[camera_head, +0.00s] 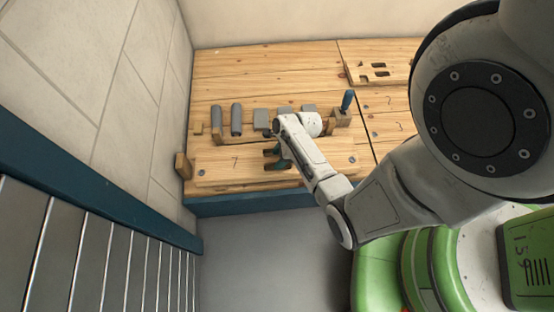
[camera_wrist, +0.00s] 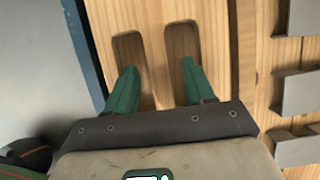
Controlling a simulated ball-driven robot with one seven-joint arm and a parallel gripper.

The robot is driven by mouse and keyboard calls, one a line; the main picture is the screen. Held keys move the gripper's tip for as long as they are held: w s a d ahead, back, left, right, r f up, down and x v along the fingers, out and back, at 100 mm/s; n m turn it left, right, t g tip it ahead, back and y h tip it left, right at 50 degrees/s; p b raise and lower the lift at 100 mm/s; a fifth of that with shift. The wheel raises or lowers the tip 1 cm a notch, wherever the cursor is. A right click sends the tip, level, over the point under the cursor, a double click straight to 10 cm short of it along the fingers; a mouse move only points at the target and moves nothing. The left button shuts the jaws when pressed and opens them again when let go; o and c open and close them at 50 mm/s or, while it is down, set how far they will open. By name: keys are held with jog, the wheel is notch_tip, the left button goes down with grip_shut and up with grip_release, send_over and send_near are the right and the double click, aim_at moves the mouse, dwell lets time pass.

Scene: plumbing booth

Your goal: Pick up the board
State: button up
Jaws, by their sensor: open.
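In the wrist view the board (camera_wrist: 156,35) shows two long rounded slots side by side. My gripper (camera_wrist: 158,68) is open and empty, with its green fingers apart. In that view each fingertip overlaps the near end of one slot; I cannot tell whether the tips are inside the slots or above them. In the head view my gripper (camera_head: 283,160) is over the board's middle, partly hidden by my arm.
Behind the board, a wooden rack holds grey metal pieces (camera_head: 237,120). Another slotted wooden piece (camera_head: 375,71) lies at the back right. The workbench (camera_head: 265,65) is clear at the back left.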

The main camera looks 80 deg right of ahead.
jog(key=shift+f, duration=0.25)
jog(key=shift+c, duration=0.5)
grip_shut()
dwell(0.5)
